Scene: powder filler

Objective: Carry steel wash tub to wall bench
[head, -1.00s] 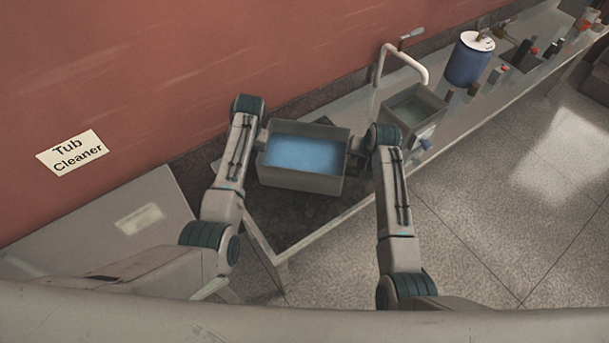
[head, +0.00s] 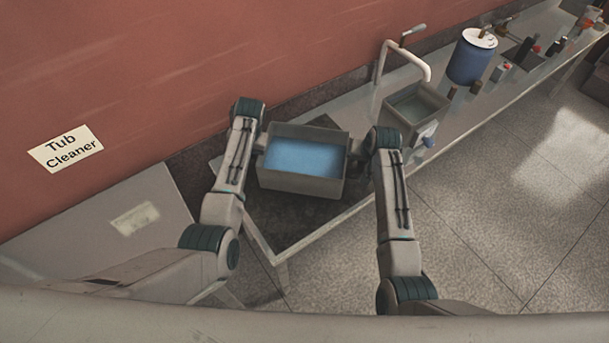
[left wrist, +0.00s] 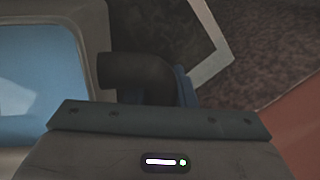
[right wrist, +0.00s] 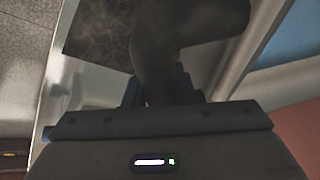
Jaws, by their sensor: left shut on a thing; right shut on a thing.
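The steel wash tub (head: 300,183) is a grey rectangular box with blue liquid inside, and it looks level. It hangs between my two arms over the near end of the wall bench (head: 345,217); I cannot tell whether its base touches the bench. My left gripper (head: 262,143) is shut on the tub's left handle, a dark bent piece in the left wrist view (left wrist: 135,72). My right gripper (head: 356,147) is shut on the right handle, also dark in the right wrist view (right wrist: 165,45). The fingertips are mostly hidden in the head view.
A dark patch (head: 285,222) covers the bench around the tub. A grey basin (head: 405,122) with a tap (head: 405,55) stands to the right, then a blue drum (head: 470,62) and small bottles.

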